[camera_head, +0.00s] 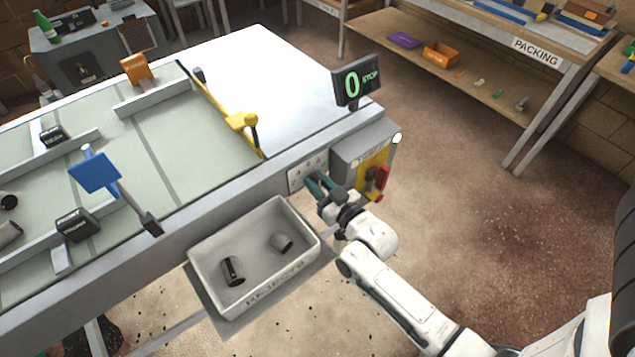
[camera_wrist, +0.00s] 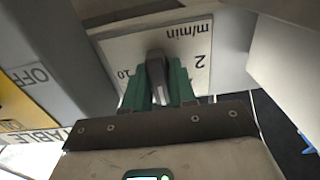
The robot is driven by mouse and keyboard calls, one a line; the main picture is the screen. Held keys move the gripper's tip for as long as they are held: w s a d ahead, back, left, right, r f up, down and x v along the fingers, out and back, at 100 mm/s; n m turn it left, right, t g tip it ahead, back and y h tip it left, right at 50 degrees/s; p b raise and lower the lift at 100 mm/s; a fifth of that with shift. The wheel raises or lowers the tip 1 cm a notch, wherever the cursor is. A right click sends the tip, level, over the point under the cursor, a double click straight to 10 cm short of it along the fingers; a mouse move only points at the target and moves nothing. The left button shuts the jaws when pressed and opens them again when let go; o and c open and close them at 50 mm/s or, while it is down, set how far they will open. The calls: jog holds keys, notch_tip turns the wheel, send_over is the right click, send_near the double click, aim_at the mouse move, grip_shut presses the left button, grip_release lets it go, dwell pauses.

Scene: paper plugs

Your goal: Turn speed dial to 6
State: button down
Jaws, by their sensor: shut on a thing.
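The speed dial (camera_wrist: 156,70) is a dark knob with a lighter front edge, on a white scale plate (camera_wrist: 200,45) that appears upside down in the wrist view. The marks "m/min", "2" and "10" show; the other marks are hidden. My gripper (camera_wrist: 160,85) has its two green fingers on both sides of the knob, shut on it. In the head view my gripper (camera_head: 313,186) reaches the white panel (camera_head: 296,179) on the conveyor's side, hiding the knob.
A control box with a red switch (camera_head: 377,183) on a yellow plate stands just right of my gripper. A grey bin (camera_head: 205,254) with two metal cups is below left. The conveyor (camera_head: 215,140) has a yellow arm and a blue paddle. Open floor lies to the right.

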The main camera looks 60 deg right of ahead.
jog(key=c, duration=1.1)
grip_release()
jog(key=b+v, duration=0.1)
jog(key=v, duration=1)
